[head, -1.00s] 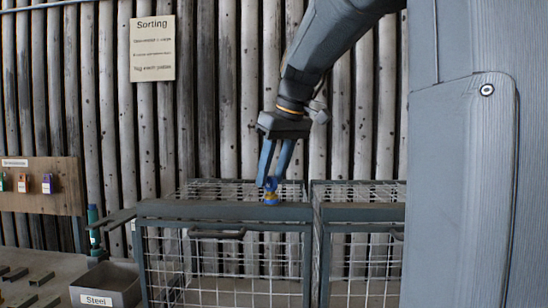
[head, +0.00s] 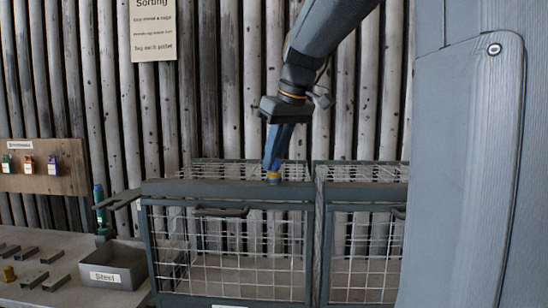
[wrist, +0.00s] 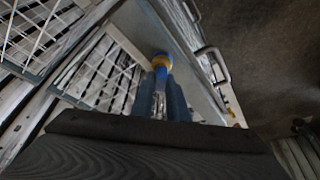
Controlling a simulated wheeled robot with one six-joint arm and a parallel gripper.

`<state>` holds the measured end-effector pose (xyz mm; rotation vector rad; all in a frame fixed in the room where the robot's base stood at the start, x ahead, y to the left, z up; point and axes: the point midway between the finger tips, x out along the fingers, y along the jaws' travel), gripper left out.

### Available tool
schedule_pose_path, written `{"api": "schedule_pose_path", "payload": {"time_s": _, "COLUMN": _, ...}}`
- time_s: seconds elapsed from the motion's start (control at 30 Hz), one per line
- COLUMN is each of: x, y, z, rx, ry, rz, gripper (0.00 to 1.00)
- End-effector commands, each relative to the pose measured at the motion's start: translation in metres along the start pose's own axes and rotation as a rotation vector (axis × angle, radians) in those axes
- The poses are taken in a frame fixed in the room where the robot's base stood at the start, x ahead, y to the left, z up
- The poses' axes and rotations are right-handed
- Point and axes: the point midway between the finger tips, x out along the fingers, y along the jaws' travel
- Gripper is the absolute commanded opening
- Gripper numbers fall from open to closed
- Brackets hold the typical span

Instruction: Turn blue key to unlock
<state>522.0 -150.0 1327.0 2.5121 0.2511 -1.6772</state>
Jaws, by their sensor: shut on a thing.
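My gripper (head: 273,168) points down onto the top front bar of the left wire cage (head: 230,188), its fingers overlapping edge-on in the head view. It is shut on the blue key (wrist: 160,70), mostly hidden between the fingers. A yellow lock collar (head: 273,178) sits on the bar at the fingertips. In the wrist view, blue shows between the fingers and at the yellow collar (wrist: 162,60). The key appears seated in the lock; how far it is turned, I cannot tell.
A second wire cage (head: 365,180) stands close on the right. A grey bin labelled Steel (head: 113,266) and several metal blocks lie on the bench at left. A wooden board (head: 45,167) holds small coloured tags. A corrugated wall stands behind.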

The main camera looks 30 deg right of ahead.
Motion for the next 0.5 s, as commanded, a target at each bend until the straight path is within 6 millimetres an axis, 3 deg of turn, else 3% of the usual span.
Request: {"api": "schedule_pose_path", "payload": {"time_s": 0.5, "x": 0.0009, "y": -0.0009, "z": 0.0006, "rx": 0.064, "ry": -0.003, "rz": 0.027, "gripper": 0.00}}
